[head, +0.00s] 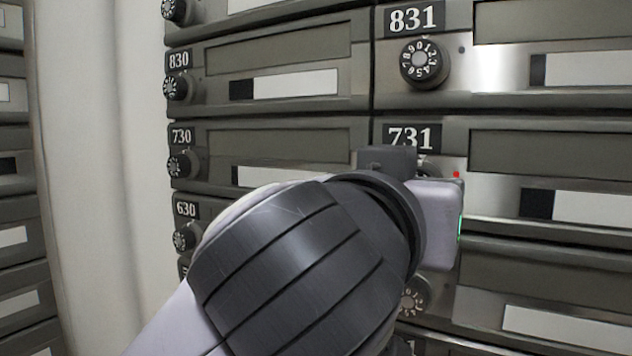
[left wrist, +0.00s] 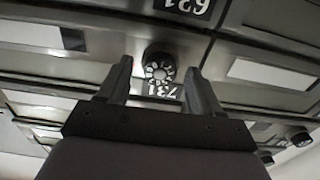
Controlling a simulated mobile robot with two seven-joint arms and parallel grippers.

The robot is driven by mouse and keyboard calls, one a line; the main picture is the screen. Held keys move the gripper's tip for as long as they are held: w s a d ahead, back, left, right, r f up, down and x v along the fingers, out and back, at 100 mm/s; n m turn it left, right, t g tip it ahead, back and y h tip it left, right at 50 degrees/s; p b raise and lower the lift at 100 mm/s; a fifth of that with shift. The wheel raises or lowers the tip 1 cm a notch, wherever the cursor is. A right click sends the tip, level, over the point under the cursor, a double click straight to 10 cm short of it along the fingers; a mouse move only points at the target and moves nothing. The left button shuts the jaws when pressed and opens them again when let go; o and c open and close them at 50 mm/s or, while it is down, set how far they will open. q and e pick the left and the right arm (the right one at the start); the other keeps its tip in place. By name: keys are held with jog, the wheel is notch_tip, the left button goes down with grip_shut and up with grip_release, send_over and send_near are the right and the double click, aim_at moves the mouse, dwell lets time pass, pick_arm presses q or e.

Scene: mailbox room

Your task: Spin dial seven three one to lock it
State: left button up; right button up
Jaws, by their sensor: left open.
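The 731 mailbox has a black number plate (head: 410,138) in the head view, with my left gripper and wrist in front of its dial, so the dial is almost wholly hidden there. In the left wrist view, the round black dial (left wrist: 160,66) with white digits shows just beyond and between the fingertips of my left gripper (left wrist: 160,75). The fingers are open, one on each side of the dial. I cannot tell whether they touch it. The 731 plate (left wrist: 160,90) appears upside down by the dial. My right gripper is not in view.
Neighbouring boxes carry similar dials: the 831 dial (head: 424,63) above, the 730 dial (head: 183,165) to the left, and a dial (head: 413,297) below. A pale wall strip (head: 95,150) stands at the left, with more boxes beyond it.

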pick_arm(q)
jog(key=shift+w+d, duration=0.1)
jog(key=shift+w, duration=0.05)
jog(key=c, duration=1.1)
jog(key=shift+o, duration=0.2)
jog(key=shift+m, duration=0.4)
